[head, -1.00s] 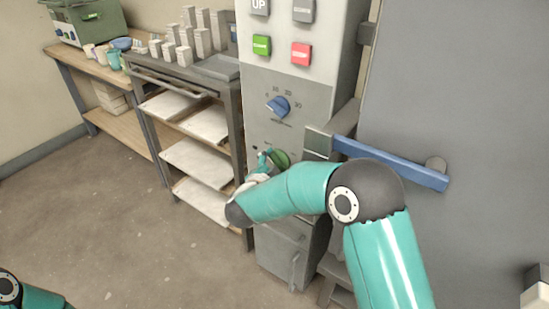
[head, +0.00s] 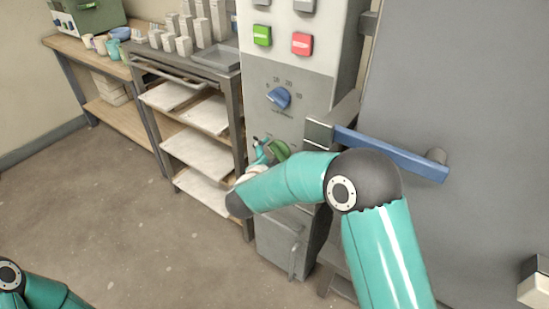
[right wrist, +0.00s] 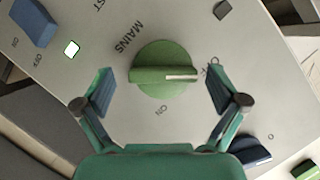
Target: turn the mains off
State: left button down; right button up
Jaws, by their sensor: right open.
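The mains knob (right wrist: 165,72) is a round green dial with a raised grip bar, beside the word MAINS in the right wrist view. The white line on its bar points right, towards a label partly covered by my finger, seemingly OFF; ON is printed below the knob. My right gripper (right wrist: 158,76) is open, one finger on each side of the knob, with gaps to it. In the head view the knob (head: 281,150) shows beside my right gripper (head: 262,152), partly hidden by my arm. My left gripper is out of view.
The grey control panel carries a blue dial (head: 279,98), a green button (head: 262,35) and a red button (head: 302,44). A blue door handle (head: 392,153) sticks out just behind my right arm. A rack with pale shelves (head: 194,157) stands left; the floor there is clear.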

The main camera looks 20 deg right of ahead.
jog(key=v, duration=1.2)
